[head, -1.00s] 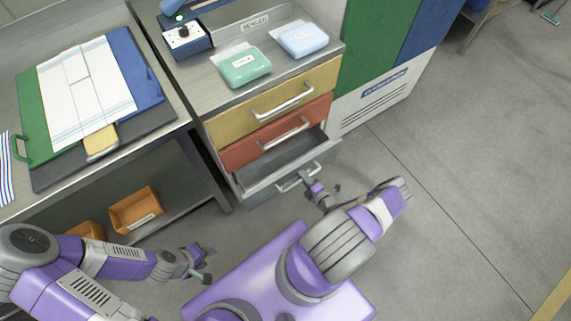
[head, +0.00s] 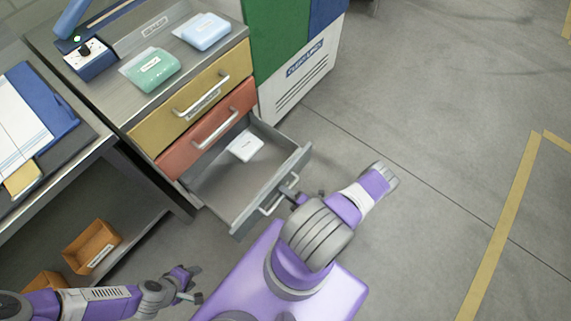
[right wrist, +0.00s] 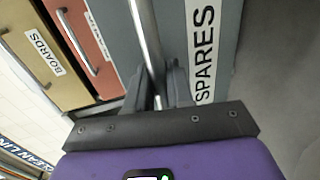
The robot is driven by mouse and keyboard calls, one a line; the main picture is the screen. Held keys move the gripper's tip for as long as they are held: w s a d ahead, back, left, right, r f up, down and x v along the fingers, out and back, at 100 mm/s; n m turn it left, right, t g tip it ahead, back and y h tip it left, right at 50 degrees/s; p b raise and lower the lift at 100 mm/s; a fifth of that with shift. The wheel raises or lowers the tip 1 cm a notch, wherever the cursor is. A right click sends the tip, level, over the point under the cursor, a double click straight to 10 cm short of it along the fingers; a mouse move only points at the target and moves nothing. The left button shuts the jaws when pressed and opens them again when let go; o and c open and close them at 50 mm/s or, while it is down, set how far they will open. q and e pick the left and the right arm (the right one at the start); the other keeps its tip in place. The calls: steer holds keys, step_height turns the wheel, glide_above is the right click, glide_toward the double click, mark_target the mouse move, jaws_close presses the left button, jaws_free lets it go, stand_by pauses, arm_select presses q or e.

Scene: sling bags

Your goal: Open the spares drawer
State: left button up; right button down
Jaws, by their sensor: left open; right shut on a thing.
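The spares drawer (head: 240,187) is the grey bottom drawer of the cabinet. It is pulled well out, and a small white packet (head: 246,146) lies inside it. My right gripper (head: 294,197) is at its front and shut on the drawer's bar handle (head: 275,200). In the right wrist view the handle (right wrist: 147,40) runs between the fingers of the gripper (right wrist: 166,88), beside the SPARES label (right wrist: 203,50). My left gripper (head: 190,283) is open and empty, low at the left, away from the cabinet.
Above are the shut red drawer (head: 208,130) and yellow drawer (head: 190,105). On the cabinet top lie a green pack (head: 153,70) and a blue pack (head: 203,31). An orange bin (head: 92,246) sits on the low shelf. The floor to the right is clear.

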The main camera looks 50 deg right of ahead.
steer(key=shift+s, duration=0.1)
stand_by(0.3)
steer(key=c, duration=1.1)
jaws_free()
steer(key=shift+s, duration=0.1)
steer(key=p+v, duration=0.1)
steer(key=v, duration=0.6)
steer(key=shift+s, duration=0.25)
